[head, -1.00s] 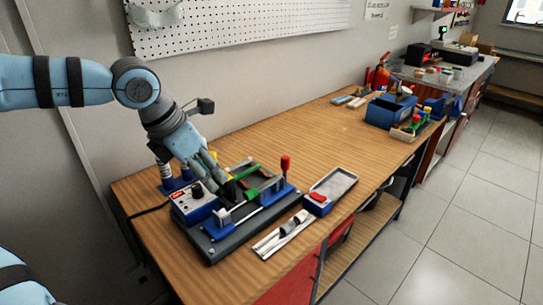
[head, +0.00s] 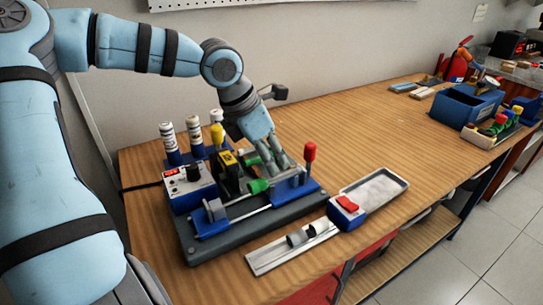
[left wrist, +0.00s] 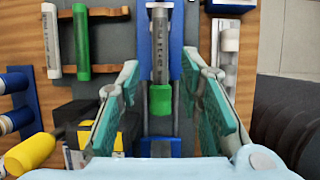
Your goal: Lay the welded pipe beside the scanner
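The welded pipe (left wrist: 160,45) is a grey printed pipe with a green fitting (left wrist: 160,100) at its end. It lies along the blue clamps of the dark-based welding machine (head: 192,246). In the head view the green fitting (head: 257,186) shows, while the gripper hides part of the pipe. My left gripper (head: 275,163) is over the machine near the red handle, fingers pointing down. In the left wrist view its fingers (left wrist: 160,65) are wide apart on either side of the pipe, touching neither side visibly. I cannot tell which device is the scanner. My right gripper is out of view.
A blue device with a red top (head: 347,210) and a grey tray (head: 385,186) stand right of the machine. A white holder (head: 265,259) lies in front. A yellow-and-black tool (head: 227,165) stands behind the clamps. A blue bin (head: 465,105) is farther right; bare bench lies between.

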